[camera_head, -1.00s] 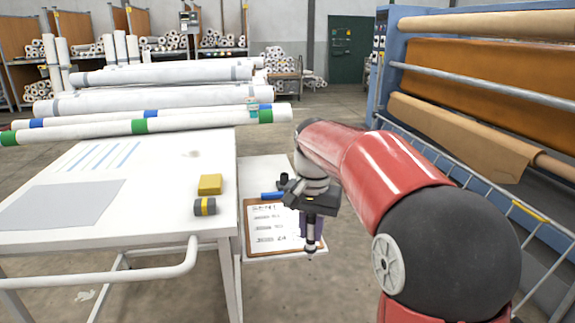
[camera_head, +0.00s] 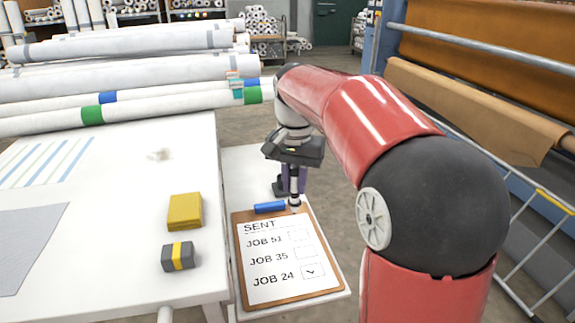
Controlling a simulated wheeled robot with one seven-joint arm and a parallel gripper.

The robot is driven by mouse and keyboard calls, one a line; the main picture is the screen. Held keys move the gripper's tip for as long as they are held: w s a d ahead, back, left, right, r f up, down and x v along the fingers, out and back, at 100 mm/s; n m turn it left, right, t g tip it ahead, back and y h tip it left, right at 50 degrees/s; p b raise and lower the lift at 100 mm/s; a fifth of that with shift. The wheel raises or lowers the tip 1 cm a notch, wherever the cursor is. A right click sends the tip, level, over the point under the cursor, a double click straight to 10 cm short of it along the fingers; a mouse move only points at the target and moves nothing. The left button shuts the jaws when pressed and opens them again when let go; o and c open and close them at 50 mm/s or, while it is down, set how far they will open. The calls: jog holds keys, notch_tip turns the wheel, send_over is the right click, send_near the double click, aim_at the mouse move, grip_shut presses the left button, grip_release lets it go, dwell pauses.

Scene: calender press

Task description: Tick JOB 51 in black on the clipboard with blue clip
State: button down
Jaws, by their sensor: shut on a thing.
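The clipboard (camera_head: 240,284) has a brown board and a blue clip (camera_head: 270,207) and lies on a white side shelf. Its sheet (camera_head: 262,269) reads SENT, then JOB 51, JOB 35 and JOB 24. The JOB 24 box (camera_head: 310,272) holds a small black tick. The JOB 51 box (camera_head: 295,235) looks empty. My gripper (camera_head: 294,166) is shut on a dark pen (camera_head: 294,188), held upright with its lower end by the sheet's top right, just right of the clip. I cannot tell whether the tip touches. The fingertips are partly hidden.
A yellow block (camera_head: 185,211) and a grey block with a yellow band (camera_head: 178,257) lie on the white table (camera_head: 130,270) at left. Something purple and a small black object (camera_head: 279,188) show behind the pen. Rolls lie behind. The press (camera_head: 490,100) stands at right.

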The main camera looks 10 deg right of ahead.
aim_at(294, 202)
jog(key=shift+w+f, duration=0.15)
jog(key=shift+f+b, duration=1)
jog(key=shift+f, duration=1.75)
jog(key=c, duration=1.8)
grip_release()
grip_shut()
jog(key=shift+p, duration=0.35)
